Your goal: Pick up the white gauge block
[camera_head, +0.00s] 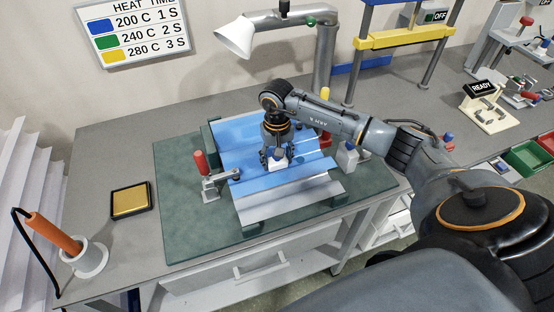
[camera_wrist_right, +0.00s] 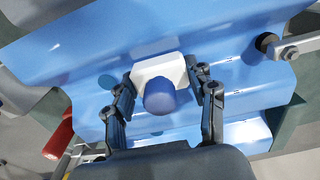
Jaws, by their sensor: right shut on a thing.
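The white gauge block (camera_wrist_right: 150,72) with a rounded blue knob (camera_wrist_right: 159,97) is on or just above the blue corrugated sheet (camera_wrist_right: 90,55); I cannot tell whether it touches the sheet. My right gripper (camera_wrist_right: 162,88) has its two dark fingers on either side of the block and is shut on it. In the head view, my right gripper (camera_head: 274,158) points down over the blue sheet (camera_head: 240,135), with the white block (camera_head: 277,163) between its fingers. My left gripper is not in view.
Toggle clamps with red handles (camera_head: 201,164) stand at the sheet's sides. A second white block with a blue top (camera_head: 347,157) stands on the green mat (camera_head: 180,215) to the right. A yellow pad (camera_head: 131,201) and an orange-handled tool in a white holder (camera_head: 88,258) are at left.

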